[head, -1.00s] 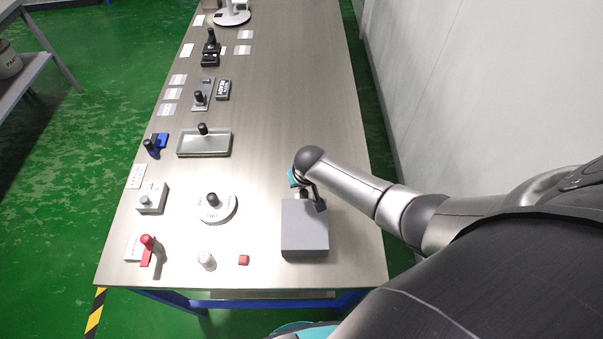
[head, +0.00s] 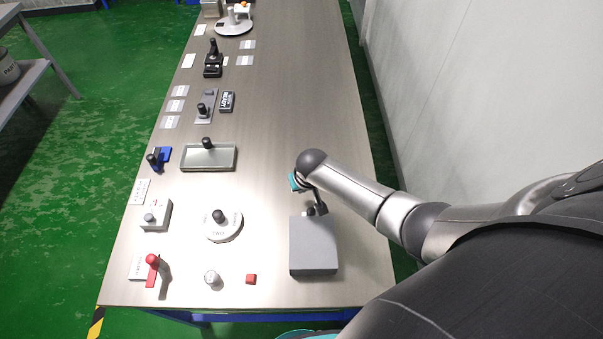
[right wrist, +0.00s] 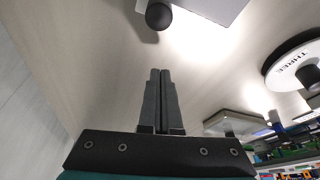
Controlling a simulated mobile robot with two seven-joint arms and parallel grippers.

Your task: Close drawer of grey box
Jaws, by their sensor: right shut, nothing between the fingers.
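The grey box (head: 313,246) stands at the near right part of the table. A dark round knob (head: 310,211) shows at its far side, and the knob also shows at the top of the right wrist view (right wrist: 158,15), beside part of the box (right wrist: 212,8). My right gripper (head: 321,208) is at the box's far side, close to the knob. In the right wrist view its fingers (right wrist: 160,72) are together and empty, with a gap to the knob. How far the drawer stands out cannot be told. My left gripper is not in view.
A white round dial (head: 222,224), a red block (head: 251,279) and a grey-white knob (head: 212,279) stand left of the box. A shallow tray (head: 190,164) and several fixtures lie farther off. The table beyond my right gripper is clear; a wall (head: 480,90) runs along the right.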

